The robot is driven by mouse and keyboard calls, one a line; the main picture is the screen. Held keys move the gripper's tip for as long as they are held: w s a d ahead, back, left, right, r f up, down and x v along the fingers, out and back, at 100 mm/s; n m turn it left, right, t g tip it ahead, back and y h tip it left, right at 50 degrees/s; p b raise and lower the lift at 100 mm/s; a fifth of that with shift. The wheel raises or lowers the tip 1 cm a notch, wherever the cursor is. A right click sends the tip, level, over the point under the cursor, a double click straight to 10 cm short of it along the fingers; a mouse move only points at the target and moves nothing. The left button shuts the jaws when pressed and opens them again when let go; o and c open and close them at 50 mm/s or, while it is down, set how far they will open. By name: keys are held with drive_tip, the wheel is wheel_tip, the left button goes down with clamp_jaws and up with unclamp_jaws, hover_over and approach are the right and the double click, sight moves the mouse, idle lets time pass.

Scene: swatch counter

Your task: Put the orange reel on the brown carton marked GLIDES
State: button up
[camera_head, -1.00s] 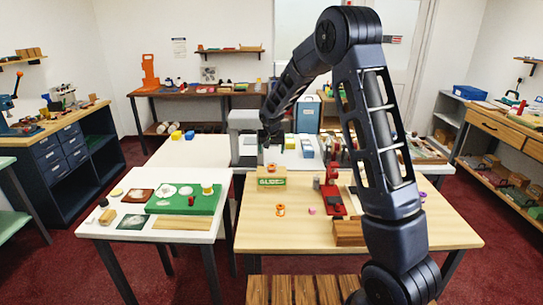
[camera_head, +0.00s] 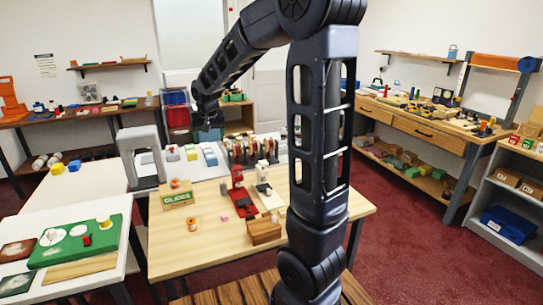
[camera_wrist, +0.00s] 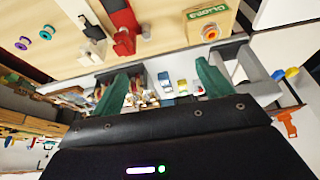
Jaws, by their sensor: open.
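The brown carton marked GLIDES (camera_head: 178,200) stands on the wooden table, left of centre in the head view. It also shows upside down at the top of the wrist view (camera_wrist: 203,14). A small orange reel (camera_head: 191,225) stands on the table just in front of the carton. Another small orange-toned reel (camera_head: 175,184) appears on top of the carton; it shows in the wrist view too (camera_wrist: 210,32). My gripper (camera_head: 208,123) is beyond and above the carton, apart from both reels. In the wrist view, its green fingers (camera_wrist: 160,86) are spread with nothing held between them.
A red stand (camera_head: 242,196), a white stand (camera_head: 267,190) and a brown block (camera_head: 264,231) are right of the carton. A grey arch (camera_head: 140,150) stands behind left. A pink piece (camera_head: 224,217) lies near the orange reel. The table's front left is clear.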

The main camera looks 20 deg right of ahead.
drive_tip(key=s+d+r, duration=0.3)
drive_tip(key=s+d, duration=0.2)
drive_tip(key=s, duration=0.3)
drive_tip(key=s+d+r, duration=0.2)
drive_tip(key=s+d, duration=0.2)
drive_tip(key=s, duration=0.3)
drive_tip(key=s+d+f, duration=0.1)
drive_tip(key=s+d, duration=0.3)
drive_tip(key=s, duration=1.1)
drive_tip(key=shift+s, duration=0.2)
drive_tip(key=shift+f, duration=0.1)
